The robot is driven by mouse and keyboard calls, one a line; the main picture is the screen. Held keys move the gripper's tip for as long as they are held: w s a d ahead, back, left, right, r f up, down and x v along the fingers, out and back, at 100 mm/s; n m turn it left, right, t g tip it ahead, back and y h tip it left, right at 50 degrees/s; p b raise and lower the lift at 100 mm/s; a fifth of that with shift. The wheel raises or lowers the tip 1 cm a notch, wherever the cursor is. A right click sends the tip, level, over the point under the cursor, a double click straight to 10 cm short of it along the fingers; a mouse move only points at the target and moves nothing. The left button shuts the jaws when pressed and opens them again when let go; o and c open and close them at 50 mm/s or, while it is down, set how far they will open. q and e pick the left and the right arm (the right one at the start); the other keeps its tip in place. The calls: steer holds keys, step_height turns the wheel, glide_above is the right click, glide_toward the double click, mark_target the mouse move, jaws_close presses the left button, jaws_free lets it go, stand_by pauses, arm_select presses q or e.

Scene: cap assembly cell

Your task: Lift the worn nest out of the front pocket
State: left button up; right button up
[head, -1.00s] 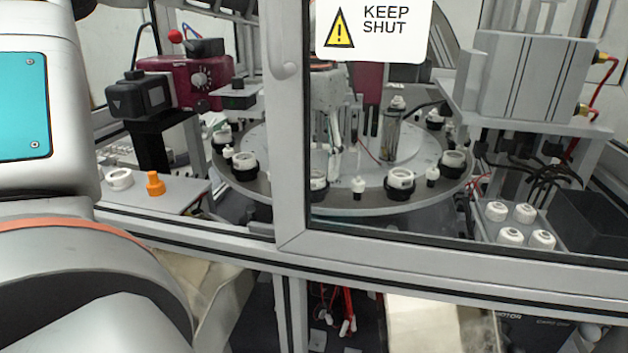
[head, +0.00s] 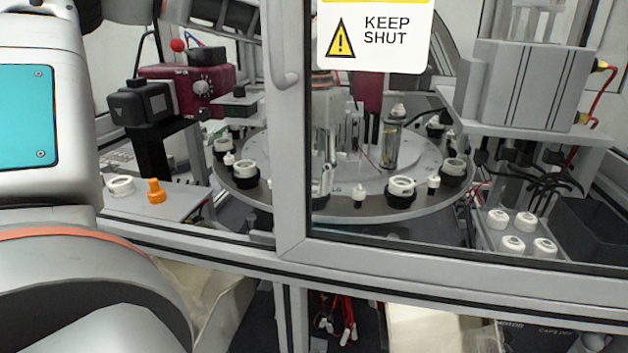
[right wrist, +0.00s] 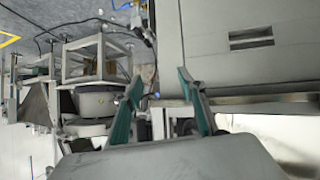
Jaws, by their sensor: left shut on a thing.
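My left gripper (head: 325,168) reaches down through the cell to the front rim of the round turntable (head: 285,203), seen through the door glass. It is shut on the worn nest (head: 319,188), a small pale ring at the front pocket, partly hidden by the fingers and the door post. I cannot tell whether the nest is clear of its pocket. Similar white nests sit in black pockets around the rim, such as one right of the gripper (head: 402,187). My right gripper (right wrist: 160,90) shows two teal fingers spread apart, with nothing between them, in the right wrist view.
The door post (head: 289,130) and the framed door with a KEEP SHUT sign (head: 375,40) stand before the turntable. A plate at left holds a white ring (head: 120,186) and an orange knobbed piece (head: 155,191). Several white caps (head: 513,243) sit at right beside a dark bin (head: 588,232).

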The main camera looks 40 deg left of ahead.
arm_select(q)
step_height(320, 180, up, 28)
steer(key=p, duration=0.3)
arm_select(e)
steer(key=shift+s+d+g+h, duration=0.3)
steer(key=shift+s+d+h, duration=0.1)
steer(key=shift+s+d, duration=0.4)
